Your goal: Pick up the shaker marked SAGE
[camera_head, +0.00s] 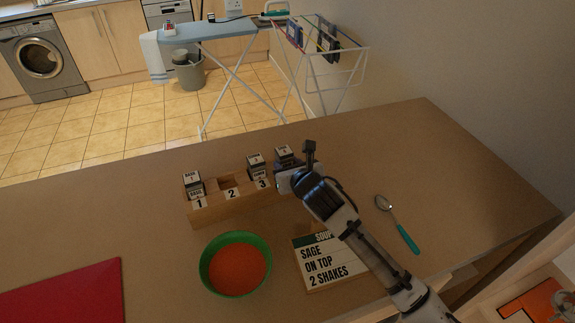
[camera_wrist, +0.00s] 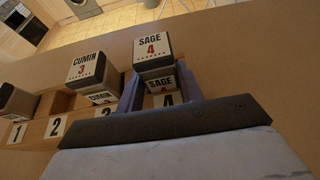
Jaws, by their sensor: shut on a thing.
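In the head view my gripper (camera_head: 286,175) reaches in from the right and hides slot 4. I cannot tell whether the shaker's base is clear of the rack (camera_head: 232,208).
The CUMIN shaker (camera_wrist: 86,68) stands close to the left in slot 3. Slot 2 is empty, and another shaker (camera_head: 193,184) is in slot 1. A green bowl of orange soup (camera_head: 205,265), a SAGE recipe card (camera_head: 325,268) and a spoon (camera_head: 400,225) lie nearer.

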